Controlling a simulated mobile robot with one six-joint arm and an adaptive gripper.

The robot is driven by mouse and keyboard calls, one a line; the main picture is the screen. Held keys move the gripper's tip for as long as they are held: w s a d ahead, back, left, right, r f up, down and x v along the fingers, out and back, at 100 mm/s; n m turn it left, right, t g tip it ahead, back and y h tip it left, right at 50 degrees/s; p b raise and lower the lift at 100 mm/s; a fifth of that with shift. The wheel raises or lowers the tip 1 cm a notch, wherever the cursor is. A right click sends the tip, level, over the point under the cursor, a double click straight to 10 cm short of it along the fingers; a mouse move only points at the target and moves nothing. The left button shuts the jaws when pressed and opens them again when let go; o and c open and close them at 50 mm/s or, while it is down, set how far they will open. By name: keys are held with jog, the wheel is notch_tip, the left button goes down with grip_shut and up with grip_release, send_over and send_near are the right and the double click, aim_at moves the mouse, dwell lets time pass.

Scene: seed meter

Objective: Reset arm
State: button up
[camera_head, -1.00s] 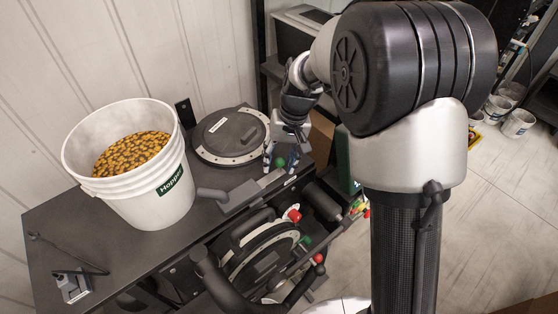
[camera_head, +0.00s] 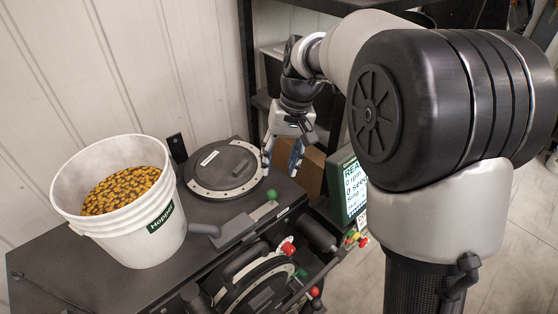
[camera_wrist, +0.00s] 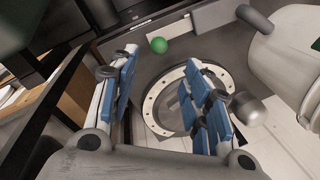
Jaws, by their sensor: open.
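My gripper (camera_head: 281,156) is open, with blue finger pads pointing down, above the right rear of the black bench. In the wrist view the two fingers (camera_wrist: 165,105) stand apart with nothing between them. Beyond them lies the round black plate with a light bolted ring (camera_wrist: 152,115). In the head view this plate (camera_head: 232,183) lies flat on the bench, just left of the gripper. My arm reaches in from the right and hides part of the background.
A white Hopper bucket (camera_head: 115,225) filled with yellow-brown seeds stands on the bench (camera_head: 50,255). A lever with a green knob (camera_head: 271,194) and a red knob (camera_head: 288,248) are near the front. A green-framed display (camera_head: 353,188) stands at right, a cardboard box (camera_head: 311,172) behind.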

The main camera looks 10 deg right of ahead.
jog(key=s+d+f+t+b, duration=0.1)
jog(key=s+d+f+b, duration=0.1)
jog(key=s+b, duration=0.3)
jog(key=s+d+f+t+h+b, duration=0.1)
jog(key=s+f+b, duration=0.4)
jog(key=s, duration=0.8)
jog(key=s+d+f+t+h+b, duration=0.1)
jog(key=s+d+f+b, duration=0.3)
jog(key=s, duration=0.4)
jog(key=shift+s+f+t+b, duration=0.25)
jog(key=shift+s+t+b, duration=0.15)
jog(key=shift+t+b, duration=0.45)
